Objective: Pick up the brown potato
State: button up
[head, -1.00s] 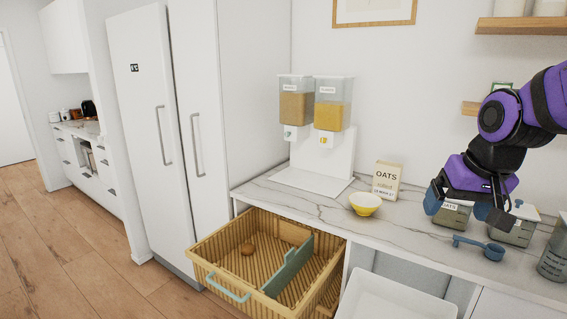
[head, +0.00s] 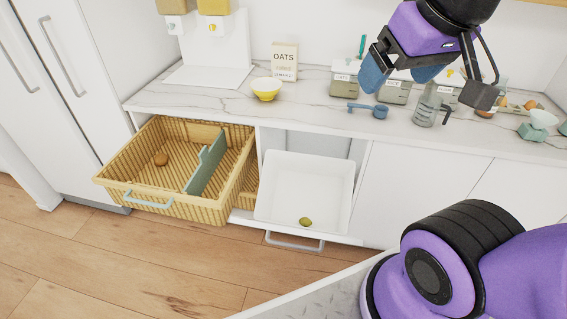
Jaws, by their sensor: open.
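The drawer has a pale blue handle (head: 147,202). My gripper (head: 428,85) is high at the upper right, above the counter, well to the right of the potato. It is open, and I see nothing between its fingers.

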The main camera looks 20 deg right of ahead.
aim_at(161, 159)
jog(key=i+j, duration=0.15)
jog(key=j, duration=0.2)
jog(key=i+j+z, duration=0.1)
jog(key=j, duration=0.3)
jog(key=i+j+z, duration=0.1)
jog(key=j, duration=0.25)
jog(key=i+j, duration=0.2)
jog(key=j, duration=0.2)
jog(key=i+j+z, duration=0.1)
jog(key=j, duration=0.3)
jog(key=i+j, duration=0.1)
jog(key=j, duration=0.3)
jog(key=i+j+z, duration=0.1)
jog(key=j, duration=0.3)
jog(key=i+j, duration=0.25)
jog(key=i+j+z, duration=0.15)
jog(key=j, duration=0.35)
jog(key=i, duration=0.2)
